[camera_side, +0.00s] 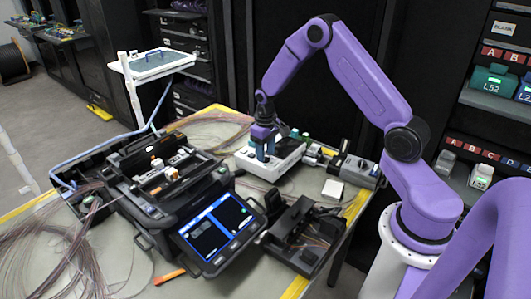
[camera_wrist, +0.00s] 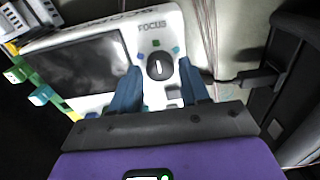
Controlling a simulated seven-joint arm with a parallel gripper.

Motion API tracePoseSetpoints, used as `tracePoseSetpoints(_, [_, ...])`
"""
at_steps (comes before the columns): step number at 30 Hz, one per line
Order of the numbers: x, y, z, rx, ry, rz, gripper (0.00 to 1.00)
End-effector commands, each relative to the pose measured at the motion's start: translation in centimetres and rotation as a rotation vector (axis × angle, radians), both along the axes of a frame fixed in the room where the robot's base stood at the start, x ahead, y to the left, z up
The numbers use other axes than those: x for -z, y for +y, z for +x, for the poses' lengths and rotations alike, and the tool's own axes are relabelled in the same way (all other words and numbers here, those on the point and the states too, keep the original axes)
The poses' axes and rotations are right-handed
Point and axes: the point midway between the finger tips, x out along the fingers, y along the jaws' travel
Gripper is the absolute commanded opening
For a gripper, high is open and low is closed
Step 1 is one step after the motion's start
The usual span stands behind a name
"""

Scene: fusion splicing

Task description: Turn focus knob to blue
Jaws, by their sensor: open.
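The focus knob (camera_wrist: 160,67) is a round black dial with a white pointer line, below the word FOCUS on a white device (camera_wrist: 60,40). In the wrist view the line stands roughly upright in the picture. My gripper (camera_wrist: 160,70) is open, with one blue finger on each side of the knob. I cannot tell whether the fingers touch it. In the side view my gripper (camera_side: 264,156) points down over the white device (camera_side: 285,163) and hides the knob.
A dark screen (camera_wrist: 85,68) fills the device's left part. Green and teal connectors (camera_wrist: 40,96) stick out at its left edge. A black splicer (camera_side: 165,190) with a lit screen (camera_side: 217,228) and an open black box (camera_side: 302,235) stand nearby on the table.

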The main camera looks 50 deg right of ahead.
Motion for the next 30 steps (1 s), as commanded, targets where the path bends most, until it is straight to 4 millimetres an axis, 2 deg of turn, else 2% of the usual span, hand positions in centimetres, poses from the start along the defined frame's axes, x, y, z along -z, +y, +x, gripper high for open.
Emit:
tracePoseSetpoints(3, [0.7, 0.04, -0.03, -0.001, 0.001, 0.0, 0.45])
tracePoseSetpoints(12, [0.87, 0.04, 0.01, -0.001, -0.001, 0.0, 0.45])
tracePoseSetpoints(13, [0.86, 0.03, 0.01, -0.001, -0.001, 0.0, 0.42])
tracePoseSetpoints(16, [0.86, 0.03, 0.01, -0.001, 0.0, 0.0, 0.1])
tracePoseSetpoints(17, [0.86, 0.03, 0.01, -0.001, 0.0, 0.0, 0.04])
tracePoseSetpoints(30, [0.84, 0.02, 0.0, -0.077, 0.0, 0.006, 0.04])
